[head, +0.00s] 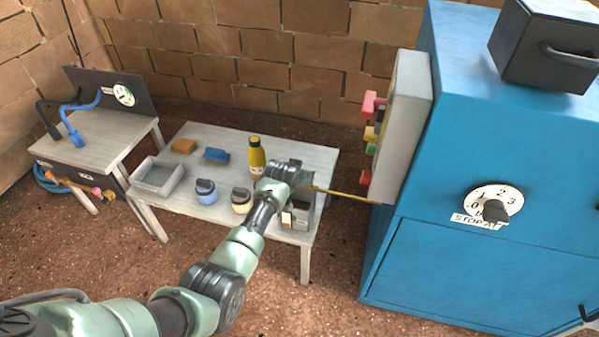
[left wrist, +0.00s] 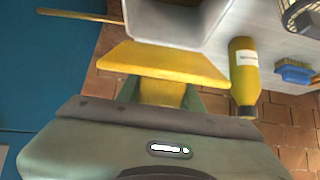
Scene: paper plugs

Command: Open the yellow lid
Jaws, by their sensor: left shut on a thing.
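The yellow lid (left wrist: 165,60) is a flat plate with a yellow grip part below it in the left wrist view. My left gripper (left wrist: 160,94) is shut on that grip part, one finger on each side. The lid is beside a light grey box (left wrist: 180,22); I cannot tell whether they touch. In the head view my left gripper (head: 297,178) is over the right end of the low table, above the grey box (head: 302,214). The arm and gripper hide most of the lid there. My right gripper is not in view.
A thin wooden stick (head: 345,194) juts right. A blue cabinet (head: 470,270) with a grey button panel (head: 407,130) stands close right.

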